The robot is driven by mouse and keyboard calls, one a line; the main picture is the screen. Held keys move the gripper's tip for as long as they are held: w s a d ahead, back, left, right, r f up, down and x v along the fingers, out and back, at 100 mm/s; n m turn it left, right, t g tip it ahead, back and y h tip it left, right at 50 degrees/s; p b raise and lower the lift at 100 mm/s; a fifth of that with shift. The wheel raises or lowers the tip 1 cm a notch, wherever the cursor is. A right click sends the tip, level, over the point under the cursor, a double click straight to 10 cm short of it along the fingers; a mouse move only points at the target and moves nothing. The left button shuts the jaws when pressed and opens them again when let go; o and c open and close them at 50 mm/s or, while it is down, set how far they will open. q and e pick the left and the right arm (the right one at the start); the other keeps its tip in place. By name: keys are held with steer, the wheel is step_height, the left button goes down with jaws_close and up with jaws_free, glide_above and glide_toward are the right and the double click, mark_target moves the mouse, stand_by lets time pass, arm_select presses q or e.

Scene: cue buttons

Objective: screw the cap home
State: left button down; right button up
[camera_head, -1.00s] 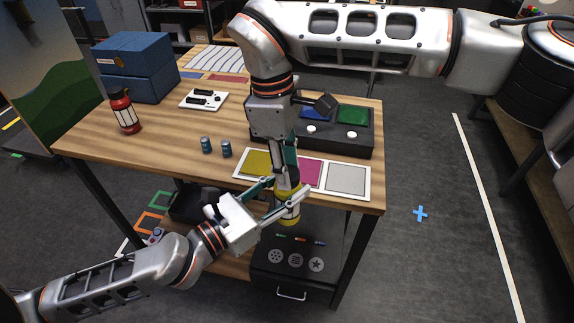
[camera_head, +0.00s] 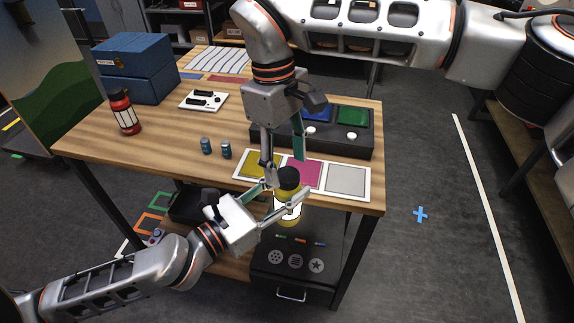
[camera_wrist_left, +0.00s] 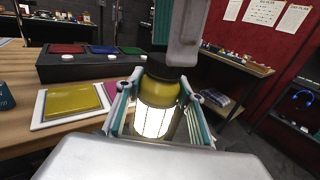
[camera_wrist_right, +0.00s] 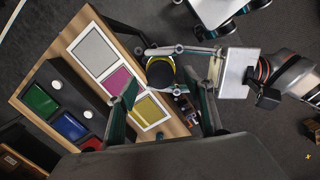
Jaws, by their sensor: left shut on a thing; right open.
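A yellow lantern-shaped bottle (camera_head: 289,212) with a glowing white window is held upright in front of the table's near edge. My left gripper (camera_head: 286,200) is shut around its body; it also shows in the left wrist view (camera_wrist_left: 158,115). The black cap (camera_head: 288,177) sits on top of the bottle, and in the right wrist view the cap (camera_wrist_right: 160,72) shows from above as a dark disc in a yellow ring. My right gripper (camera_head: 283,163) is open and empty, just above the cap. I cannot see the thread.
The wooden table (camera_head: 180,140) holds a white-framed panel of coloured squares (camera_head: 347,180), a dark button console (camera_head: 358,143), two small cans (camera_head: 206,145), a red lantern (camera_head: 124,112) and blue boxes (camera_head: 135,70). A dark drawer unit (camera_head: 292,268) stands below the bottle.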

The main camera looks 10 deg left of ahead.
step_height(320, 180, up, 10)
steer(key=a, duration=0.1)
steer(key=shift+w, duration=0.3)
steer(key=shift+a+r, duration=0.1)
